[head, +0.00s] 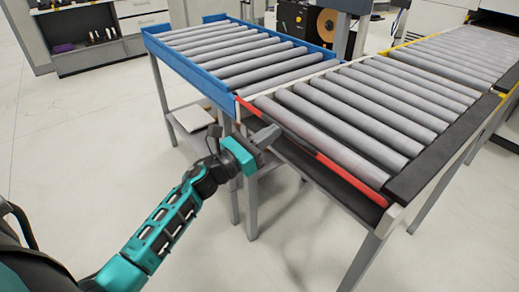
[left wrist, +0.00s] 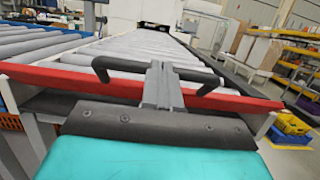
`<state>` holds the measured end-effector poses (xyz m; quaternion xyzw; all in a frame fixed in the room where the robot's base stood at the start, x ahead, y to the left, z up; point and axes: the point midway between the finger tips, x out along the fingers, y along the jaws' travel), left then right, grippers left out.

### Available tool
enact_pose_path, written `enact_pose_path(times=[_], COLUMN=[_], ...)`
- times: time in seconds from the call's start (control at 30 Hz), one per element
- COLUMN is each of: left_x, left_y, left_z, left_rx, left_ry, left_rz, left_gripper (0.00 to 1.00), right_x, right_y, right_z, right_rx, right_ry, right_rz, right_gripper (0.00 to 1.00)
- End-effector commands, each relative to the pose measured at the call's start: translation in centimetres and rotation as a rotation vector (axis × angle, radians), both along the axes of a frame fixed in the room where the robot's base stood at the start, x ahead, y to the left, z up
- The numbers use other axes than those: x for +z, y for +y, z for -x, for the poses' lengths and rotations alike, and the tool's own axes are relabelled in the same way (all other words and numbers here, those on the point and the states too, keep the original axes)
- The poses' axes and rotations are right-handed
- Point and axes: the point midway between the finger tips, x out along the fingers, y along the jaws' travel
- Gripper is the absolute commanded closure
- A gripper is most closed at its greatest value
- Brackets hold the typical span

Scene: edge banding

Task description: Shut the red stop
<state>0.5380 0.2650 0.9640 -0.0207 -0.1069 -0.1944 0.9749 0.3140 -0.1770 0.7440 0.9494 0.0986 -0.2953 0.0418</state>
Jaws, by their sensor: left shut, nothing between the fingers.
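The red stop (head: 315,150) is a long red bar across the near end of the grey roller conveyor. In the left wrist view the red stop (left wrist: 50,78) crosses the whole width behind my fingers. My left gripper (head: 270,134) is shut and empty, close to the left part of the bar. In the left wrist view its fingers (left wrist: 163,72) overlap the bar; I cannot tell whether they touch it. A black bent piece (left wrist: 102,66) shows on both sides of the fingers; I cannot tell what it is fixed to. My right gripper is in neither view.
A blue-framed roller table (head: 185,70) stands left of the conveyor. A dark plate (head: 440,150) runs along the conveyor's right side. Grey legs (head: 372,262) stand below. The floor at the left is clear. Yellow crates (left wrist: 290,125) stand at right in the wrist view.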

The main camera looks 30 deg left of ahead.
Motion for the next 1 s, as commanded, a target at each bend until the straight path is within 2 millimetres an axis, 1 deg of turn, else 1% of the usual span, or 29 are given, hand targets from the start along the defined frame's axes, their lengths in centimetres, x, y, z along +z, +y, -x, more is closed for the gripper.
enact_pose_path(times=[0.03,0.1,0.4,0.73,1.0], left_x=[0.8,1.5,3.8,4.9,5.0], left_y=[-0.2,-0.4,-1.7,-3.0,-3.2], left_z=[-0.5,-1.2,-4.4,-7.3,-7.7], left_rx=[-0.002,0.0,0.0,0.0,0.001], left_ry=[-0.005,-0.005,-0.003,-0.002,0.0], left_rz=[-0.004,-0.002,-0.003,-0.001,0.0], left_gripper=[1.0,1.0,1.0,1.0,1.0], right_x=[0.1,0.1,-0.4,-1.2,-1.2], right_y=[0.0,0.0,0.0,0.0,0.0], right_z=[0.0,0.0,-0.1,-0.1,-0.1], right_rx=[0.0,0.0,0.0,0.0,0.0], right_ry=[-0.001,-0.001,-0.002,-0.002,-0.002], right_rz=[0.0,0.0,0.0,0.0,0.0], right_gripper=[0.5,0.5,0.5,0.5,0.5])
